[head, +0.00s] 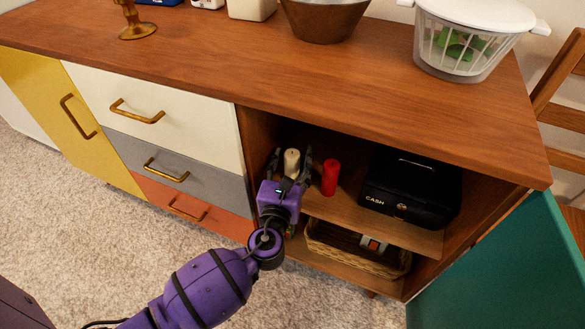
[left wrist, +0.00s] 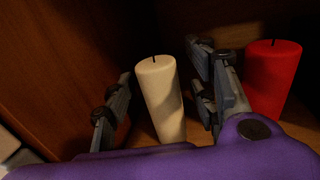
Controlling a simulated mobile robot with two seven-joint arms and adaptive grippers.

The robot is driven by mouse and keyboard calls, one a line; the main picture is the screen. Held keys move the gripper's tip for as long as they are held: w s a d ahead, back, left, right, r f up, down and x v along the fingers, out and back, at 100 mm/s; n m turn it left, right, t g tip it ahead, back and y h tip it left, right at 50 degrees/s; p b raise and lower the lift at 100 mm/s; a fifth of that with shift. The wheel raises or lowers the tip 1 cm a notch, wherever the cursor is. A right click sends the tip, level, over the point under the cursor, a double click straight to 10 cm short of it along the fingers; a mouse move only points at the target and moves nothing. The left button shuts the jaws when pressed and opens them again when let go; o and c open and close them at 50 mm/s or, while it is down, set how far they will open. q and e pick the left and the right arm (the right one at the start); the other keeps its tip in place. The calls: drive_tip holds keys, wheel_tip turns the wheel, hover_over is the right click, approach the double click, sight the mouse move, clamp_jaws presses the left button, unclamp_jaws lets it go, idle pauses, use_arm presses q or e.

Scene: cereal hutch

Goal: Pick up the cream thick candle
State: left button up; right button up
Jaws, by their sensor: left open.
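The cream thick candle (head: 291,161) stands upright on the upper shelf inside the open hutch compartment, near its left wall. It also shows in the left wrist view (left wrist: 163,97), with a dark wick on top. My left gripper (head: 290,163) reaches into the compartment and is open. In the left wrist view its fingers (left wrist: 160,88) are on either side of the candle, with a visible gap on the left; contact on the right cannot be told. The candle's base is partly hidden by the purple gripper body. My right gripper is not in view.
A red candle (head: 330,177) stands just right of the right finger, also close in the left wrist view (left wrist: 271,80). A black cash box (head: 410,187) sits farther right on the shelf. A wicker basket (head: 350,256) is below. The teal door (head: 500,260) stands open at right.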

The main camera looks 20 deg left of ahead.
use_arm(q)
drive_tip(key=c, duration=1.3)
drive_tip(key=shift+r, duration=0.1)
drive_tip(key=shift+c, duration=0.2)
